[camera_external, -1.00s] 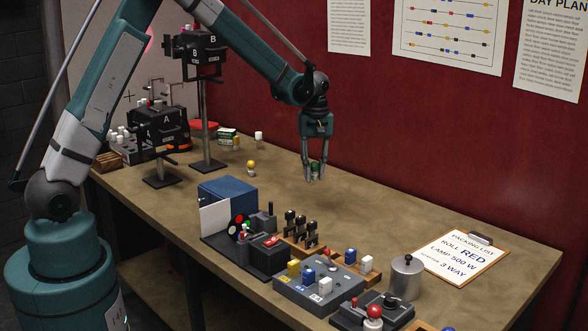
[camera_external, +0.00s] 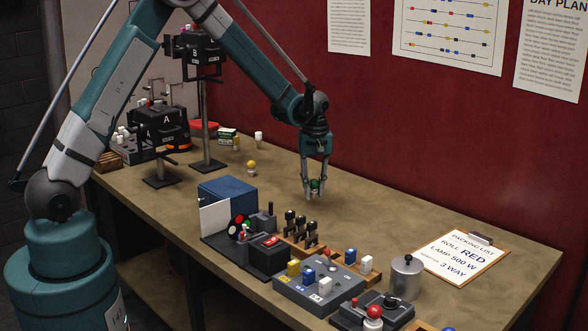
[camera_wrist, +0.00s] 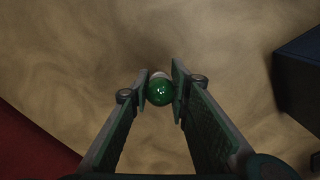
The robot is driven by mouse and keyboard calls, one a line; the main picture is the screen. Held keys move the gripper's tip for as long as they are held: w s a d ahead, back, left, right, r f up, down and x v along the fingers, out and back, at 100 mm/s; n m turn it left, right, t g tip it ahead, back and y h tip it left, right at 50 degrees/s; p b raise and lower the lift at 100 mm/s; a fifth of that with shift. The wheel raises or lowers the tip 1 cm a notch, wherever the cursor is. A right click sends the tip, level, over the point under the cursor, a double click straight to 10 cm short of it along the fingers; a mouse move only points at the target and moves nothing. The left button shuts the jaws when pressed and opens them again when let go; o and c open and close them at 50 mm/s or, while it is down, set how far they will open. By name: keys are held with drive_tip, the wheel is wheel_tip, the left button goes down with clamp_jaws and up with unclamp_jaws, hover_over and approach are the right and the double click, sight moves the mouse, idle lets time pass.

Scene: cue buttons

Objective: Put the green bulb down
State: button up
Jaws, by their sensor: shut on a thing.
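The green bulb (camera_external: 315,184) is held between the two fingers of my gripper (camera_external: 315,186), which is shut on it. In the wrist view the round green bulb (camera_wrist: 160,91) sits between the fingertips of my gripper (camera_wrist: 160,88), with a pale base partly showing beyond it. The bulb is low over a bare part of the table (camera_external: 360,217). I cannot tell whether its base touches the surface. A yellow bulb (camera_external: 251,164) stands on the table to the left.
A blue box (camera_external: 228,192), black levers (camera_external: 300,225) and a grey button panel (camera_external: 318,284) stand along the front. A clipboard (camera_external: 463,258) lies at right. The red wall is behind. The table around the gripper is clear.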

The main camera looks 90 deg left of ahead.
drive_tip(key=shift+f, duration=1.2)
drive_tip(key=shift+f, duration=0.1)
drive_tip(key=o, duration=0.8)
drive_tip(key=shift+c, duration=0.2)
wheel_tip(320, 180, up, 12)
drive_tip(key=shift+r, duration=0.15)
idle(0.4)
